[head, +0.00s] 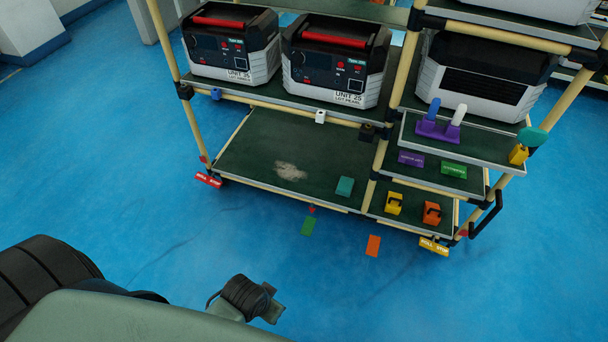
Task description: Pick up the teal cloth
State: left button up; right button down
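The teal cloth (345,187) is a small folded square lying flat on the dark green lower shelf (245,160) of the rack, near its front edge. A pale dusty patch (290,171) marks the shelf to its left. Nothing touches the cloth from my side. My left gripper (271,304) shows at the bottom, well in front of the rack and apart from the cloth. It is partly hidden by its own wrist, and its opening cannot be made out. My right gripper is not in view.
Two power units (335,62) stand on the shelf above. Yellow (394,204) and orange (432,213) padlocks sit right of the cloth. A purple holder (437,130) is higher up. Green (308,226) and orange (373,245) tags are at the front.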

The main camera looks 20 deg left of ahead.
aim_at(345, 185)
jog(key=i+j, duration=0.35)
jog(key=j, duration=0.3)
jog(key=i+j+z, duration=0.1)
jog(key=i+j, duration=0.3)
jog(key=j, duration=0.25)
jog(key=i+j, duration=0.15)
jog(key=j, duration=0.2)
jog(key=l+z, duration=0.05)
